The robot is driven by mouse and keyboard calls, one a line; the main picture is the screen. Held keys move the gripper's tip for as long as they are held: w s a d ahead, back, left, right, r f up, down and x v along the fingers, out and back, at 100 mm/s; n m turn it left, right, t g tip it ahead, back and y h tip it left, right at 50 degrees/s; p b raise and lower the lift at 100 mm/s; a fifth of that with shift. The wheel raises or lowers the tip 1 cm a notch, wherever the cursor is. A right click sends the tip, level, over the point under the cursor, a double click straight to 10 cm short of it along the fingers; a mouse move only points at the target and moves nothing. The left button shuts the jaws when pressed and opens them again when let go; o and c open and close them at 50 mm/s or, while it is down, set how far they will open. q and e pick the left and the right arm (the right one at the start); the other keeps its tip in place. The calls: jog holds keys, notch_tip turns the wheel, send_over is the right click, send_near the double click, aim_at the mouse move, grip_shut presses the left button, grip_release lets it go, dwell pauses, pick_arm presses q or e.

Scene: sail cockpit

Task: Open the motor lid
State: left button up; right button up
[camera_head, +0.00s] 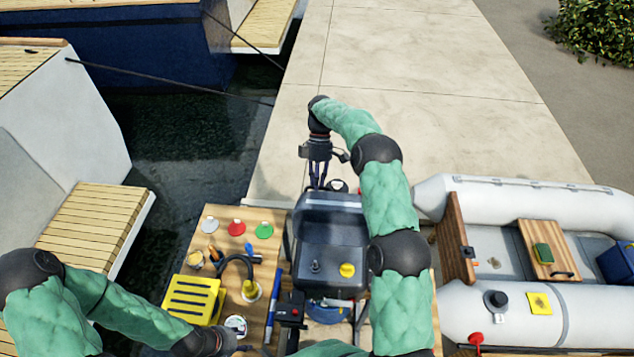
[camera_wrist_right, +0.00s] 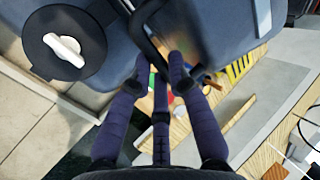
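My right gripper (camera_head: 318,183) is at the motor's far end, fingers pointing down. In the right wrist view, its fingers (camera_wrist_right: 163,75) are apart, with a black bar-like handle (camera_wrist_right: 150,45) of the motor reaching between their tips. I cannot tell whether they touch it. A round black cap with a white grip (camera_wrist_right: 68,43) sits beside it. My left gripper (camera_head: 225,343) is low at the left; its fingers are not clear.
A wooden table (camera_head: 210,245) left of the motor holds a yellow slotted block (camera_head: 192,299), coloured discs, a black hooked tool and a blue marker. A grey inflatable boat (camera_head: 500,300) lies at the right. Paved dock (camera_head: 400,60) is clear beyond; water is at the left.

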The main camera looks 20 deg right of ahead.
jog(key=o, duration=0.5)
jog(key=shift+x, duration=0.8)
jog(key=shift+c, duration=0.2)
jog(key=shift+w+d+r, duration=0.1)
jog(key=shift+w+r, duration=0.05)
jog(key=shift+r, duration=0.2)
jog(key=v, duration=0.7)
jog(key=shift+w, duration=0.25)
jog(key=shift+d, duration=0.15)
